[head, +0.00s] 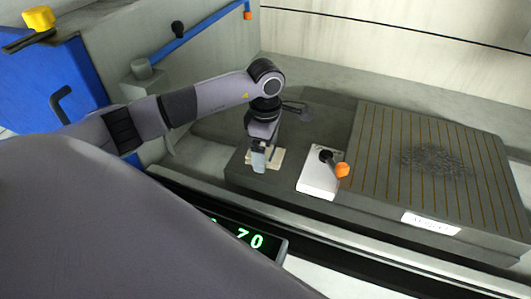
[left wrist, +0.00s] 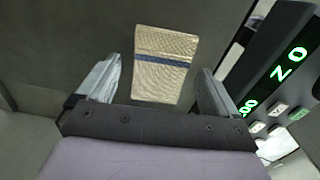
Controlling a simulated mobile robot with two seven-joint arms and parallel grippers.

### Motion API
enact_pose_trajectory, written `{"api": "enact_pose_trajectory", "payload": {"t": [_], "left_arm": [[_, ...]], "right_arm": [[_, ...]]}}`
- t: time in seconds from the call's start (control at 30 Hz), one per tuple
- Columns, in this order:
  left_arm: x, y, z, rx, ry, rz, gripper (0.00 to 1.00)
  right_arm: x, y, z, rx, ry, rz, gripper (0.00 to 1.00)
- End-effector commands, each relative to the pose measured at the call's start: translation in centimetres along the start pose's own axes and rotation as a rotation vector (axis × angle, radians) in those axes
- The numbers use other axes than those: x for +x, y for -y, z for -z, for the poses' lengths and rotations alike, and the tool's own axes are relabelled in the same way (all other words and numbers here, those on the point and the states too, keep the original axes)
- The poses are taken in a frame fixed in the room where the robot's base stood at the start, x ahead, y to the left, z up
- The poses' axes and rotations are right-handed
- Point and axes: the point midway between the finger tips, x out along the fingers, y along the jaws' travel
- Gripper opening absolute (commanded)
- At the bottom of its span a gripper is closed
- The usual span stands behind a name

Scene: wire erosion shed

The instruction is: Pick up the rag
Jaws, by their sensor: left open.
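The rag (left wrist: 163,68) is a cream, textured cloth with a blue stripe across it. It lies flat on a dark grey surface. In the left wrist view it sits between the two fingers of my left gripper (left wrist: 157,85), which is open and empty. In the head view my left gripper (head: 259,165) points down over the rag (head: 279,158), hiding much of it. I cannot tell the exact height of the fingertips above the cloth. My right gripper is not in view.
Right of the rag stands a white block with an orange-tipped lever (head: 319,178). Beyond it is a grooved plate (head: 384,150) with a dark patch and a white label (head: 431,223). A display with green digits (head: 248,238) is at the front. A blue rod (head: 205,28) is at the back.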

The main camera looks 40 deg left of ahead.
Motion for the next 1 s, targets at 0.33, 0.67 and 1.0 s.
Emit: {"api": "enact_pose_trajectory", "payload": {"t": [0.33, 0.67, 1.0], "left_arm": [[0.0, 0.0, 0.0, 0.000, 0.000, 0.000, 0.34], [-0.4, 0.0, 0.0, 0.000, 0.001, -0.001, 0.33], [-5.5, -0.2, 0.0, 0.000, 0.002, -0.008, 0.33]], "right_arm": [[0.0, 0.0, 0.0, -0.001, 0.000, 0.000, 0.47], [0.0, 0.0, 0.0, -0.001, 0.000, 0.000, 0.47], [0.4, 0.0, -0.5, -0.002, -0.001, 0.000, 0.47]]}}
